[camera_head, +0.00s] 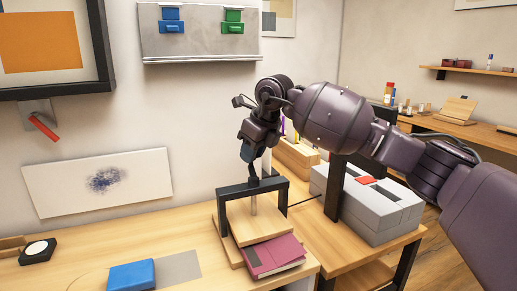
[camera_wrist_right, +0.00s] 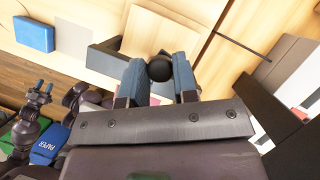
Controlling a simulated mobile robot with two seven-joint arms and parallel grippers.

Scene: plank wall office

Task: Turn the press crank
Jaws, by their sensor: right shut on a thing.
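The press has a dark frame (camera_head: 223,203) standing on the wooden table, with a screw (camera_head: 254,205) down its middle. Its wooden plate (camera_head: 258,223) lies above a magenta book (camera_head: 274,256). My right gripper (camera_head: 249,156) is over the top of the press, pointing down at the crank. In the right wrist view, the blue fingers of my right gripper (camera_wrist_right: 159,76) are shut on the crank's black round knob (camera_wrist_right: 158,66). The rest of the crank is mostly hidden. My left gripper (camera_wrist_right: 39,89) shows small at the left of that view, its blue fingertips apart and empty.
A blue box (camera_head: 132,275) lies on the table at front left, and a dark round-topped device (camera_head: 38,251) further left. A grey machine (camera_head: 374,207) stands right of the press. A blue bin labelled PAPER (camera_wrist_right: 48,146) is below the table edge.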

